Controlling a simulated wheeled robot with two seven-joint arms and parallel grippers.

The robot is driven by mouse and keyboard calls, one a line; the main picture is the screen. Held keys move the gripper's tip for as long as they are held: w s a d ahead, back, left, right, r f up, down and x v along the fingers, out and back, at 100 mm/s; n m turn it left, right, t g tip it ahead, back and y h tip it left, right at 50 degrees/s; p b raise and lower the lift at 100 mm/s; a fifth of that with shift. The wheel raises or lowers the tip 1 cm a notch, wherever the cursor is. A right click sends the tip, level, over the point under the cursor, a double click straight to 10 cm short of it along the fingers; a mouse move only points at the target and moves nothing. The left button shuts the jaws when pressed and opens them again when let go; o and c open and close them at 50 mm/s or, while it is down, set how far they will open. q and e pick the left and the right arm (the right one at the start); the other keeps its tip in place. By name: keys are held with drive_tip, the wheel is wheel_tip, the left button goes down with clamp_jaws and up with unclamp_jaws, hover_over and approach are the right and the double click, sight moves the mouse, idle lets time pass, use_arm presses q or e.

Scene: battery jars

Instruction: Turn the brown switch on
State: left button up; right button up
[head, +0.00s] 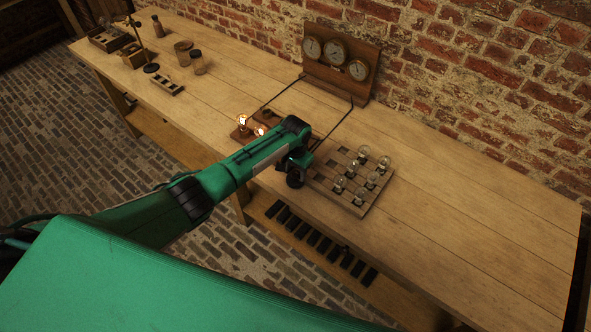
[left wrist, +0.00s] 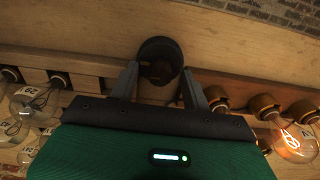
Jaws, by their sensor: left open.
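My left gripper (head: 297,168) is over the bench between the lit lamp board and the bulb rack. In the left wrist view its two fingers are apart, with the gap around (left wrist: 160,72). A dark round knob-like piece (left wrist: 160,50) shows between and just beyond the fingertips. I cannot tell whether the fingers touch it, or whether it is the brown switch. No brown switch shows clearly in the head view; my arm hides part of the brown lamp board (head: 273,116). My right gripper is not in view.
Lit bulbs (head: 243,120) glow on the lamp board; one shows in the wrist view (left wrist: 294,142). A wooden rack (head: 358,207) holds several clear bulbs. A gauge panel (head: 322,75) stands against the brick wall, joined by dark rods. The bench (head: 460,210) is clear at right.

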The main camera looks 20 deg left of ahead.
sight(295, 172)
use_arm(q)
wheel_tip(295, 172, up, 14)
drive_tip(key=b, duration=0.3)
drive_tip(key=shift+f, duration=0.1)
idle(0.5)
